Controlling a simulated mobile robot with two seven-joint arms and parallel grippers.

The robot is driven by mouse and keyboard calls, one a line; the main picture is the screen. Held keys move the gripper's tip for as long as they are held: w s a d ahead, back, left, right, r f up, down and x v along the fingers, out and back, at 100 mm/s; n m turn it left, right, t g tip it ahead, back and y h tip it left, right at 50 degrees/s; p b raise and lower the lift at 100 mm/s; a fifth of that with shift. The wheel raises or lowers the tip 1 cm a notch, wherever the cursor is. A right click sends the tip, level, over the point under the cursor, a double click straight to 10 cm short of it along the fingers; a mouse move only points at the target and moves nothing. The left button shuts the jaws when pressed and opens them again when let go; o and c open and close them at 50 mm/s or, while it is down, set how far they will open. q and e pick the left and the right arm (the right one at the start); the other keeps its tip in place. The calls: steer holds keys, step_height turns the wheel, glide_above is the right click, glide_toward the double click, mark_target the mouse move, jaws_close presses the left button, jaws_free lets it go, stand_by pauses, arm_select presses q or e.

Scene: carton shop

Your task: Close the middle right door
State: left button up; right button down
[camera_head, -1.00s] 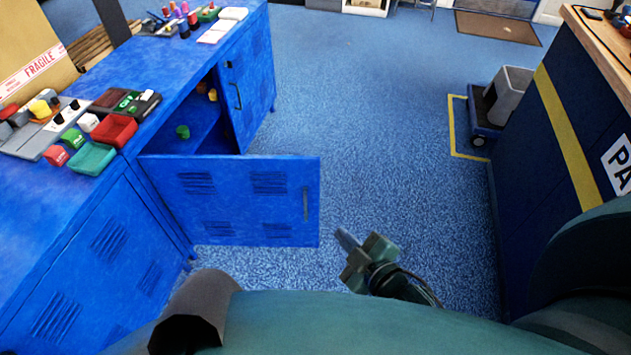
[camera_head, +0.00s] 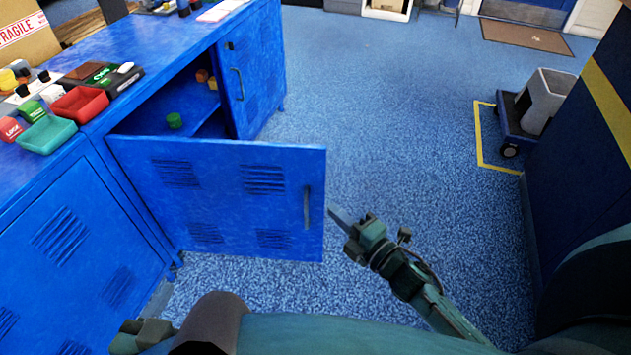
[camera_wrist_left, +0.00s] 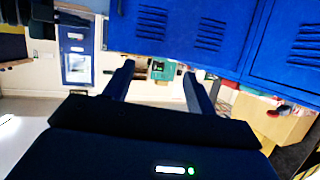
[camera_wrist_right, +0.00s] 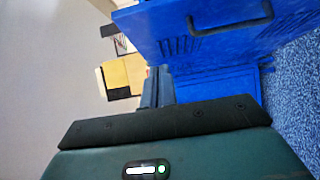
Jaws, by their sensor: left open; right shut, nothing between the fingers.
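The open blue door (camera_head: 225,190) of the blue cabinet stands swung out in the head view, with louvres and a dark handle (camera_head: 307,207) near its free edge. The cabinet's dark inside shows behind it. My right gripper (camera_head: 336,215) is shut and empty, just right of the door's free edge; contact cannot be told. The right wrist view shows its closed fingers (camera_wrist_right: 157,85) beside a blue panel with a dark handle (camera_wrist_right: 232,20). My left gripper (camera_wrist_left: 158,82) is open and empty in the left wrist view, with blue louvred panels (camera_wrist_left: 200,35) beyond it.
A green item (camera_head: 174,120) sits inside the cabinet. A shut door (camera_head: 250,75) is beyond the opening. Red (camera_head: 80,103) and teal trays (camera_head: 46,134) stand on the top. Blue floor is clear to the right, up to a cart (camera_head: 530,110) and a dark counter (camera_head: 575,170).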

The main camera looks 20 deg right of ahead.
steer(key=b, duration=0.1)
glide_toward(305, 169)
steer(key=w+a, duration=0.1)
steer(key=a, duration=0.3)
steer(key=w, duration=0.1)
steer(key=w+d, duration=0.1)
steer(key=w, duration=0.1)
steer(key=shift+w+f+b, duration=0.1)
steer(key=shift+w+b, duration=0.1)
steer(key=shift+b, duration=0.15)
steer(key=shift+w+d, duration=0.2)
steer(key=shift+w, duration=0.2)
arm_select(q)
steer(key=shift+w+d+f+m+t+h, duration=0.1)
steer(key=shift+w+m+t+h, duration=0.05)
steer(key=shift+w+t, duration=0.15)
steer(key=shift+w+d+f+m+t+h, duration=0.1)
steer(key=shift+w+m+t+h, duration=0.05)
steer(key=shift+t, duration=0.25)
